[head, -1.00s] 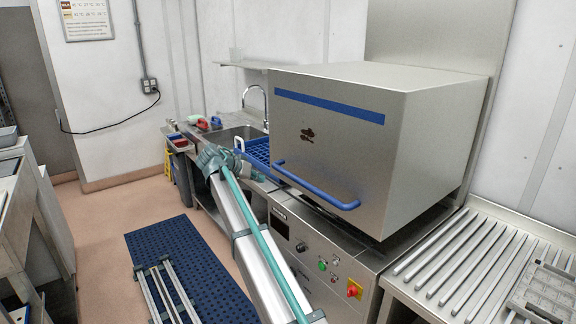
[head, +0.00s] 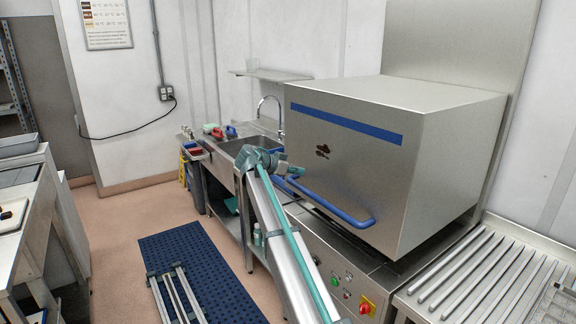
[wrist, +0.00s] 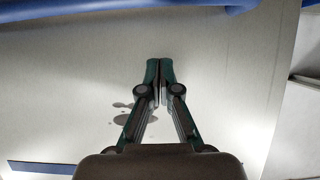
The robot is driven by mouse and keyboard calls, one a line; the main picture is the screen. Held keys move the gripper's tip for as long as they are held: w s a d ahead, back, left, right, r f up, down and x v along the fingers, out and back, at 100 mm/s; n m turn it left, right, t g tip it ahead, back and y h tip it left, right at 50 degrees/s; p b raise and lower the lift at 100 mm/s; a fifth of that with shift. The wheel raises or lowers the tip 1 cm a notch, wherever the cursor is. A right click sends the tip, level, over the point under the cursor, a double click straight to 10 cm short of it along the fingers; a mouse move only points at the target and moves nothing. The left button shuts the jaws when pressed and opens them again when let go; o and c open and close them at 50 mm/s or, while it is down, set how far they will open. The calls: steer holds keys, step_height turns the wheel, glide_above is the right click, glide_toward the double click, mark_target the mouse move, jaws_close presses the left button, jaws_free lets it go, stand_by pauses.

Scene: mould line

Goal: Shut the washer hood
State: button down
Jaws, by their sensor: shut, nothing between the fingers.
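The washer hood (head: 350,150) is a large grey steel box with a blue stripe and a dark logo on its front. A dark gap shows between its lower edge and the washer base (head: 330,255). Its blue bar handle (head: 335,208) runs along the lower front; it crosses the top of the wrist view (wrist: 120,11). My gripper (head: 298,172) is in front of the hood, near the handle's left end. In the wrist view my gripper (wrist: 160,66) is shut and empty, with its fingertips below the handle in the picture and apart from it. The hood's front (wrist: 225,80) fills the background.
A sink (head: 245,143) with a tap is behind and left of the washer. A ribbed steel drain table (head: 480,270) adjoins the washer on the right. A control panel with a red knob (head: 366,305) is below the hood. A blue mat (head: 200,265) lies on the floor.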

steer(key=shift+p+x, duration=0.3)
steer(key=shift+x, duration=0.65)
steer(key=f, duration=0.1)
steer(key=f+p, duration=0.1)
steer(key=f, duration=0.2)
steer(key=shift+s+a+p, duration=0.15)
steer(key=shift+a+p, duration=0.15)
steer(key=shift+a, duration=0.05)
step_height(320, 180, down, 12)
steer(key=b, duration=1.1)
steer(key=shift+s, duration=0.15)
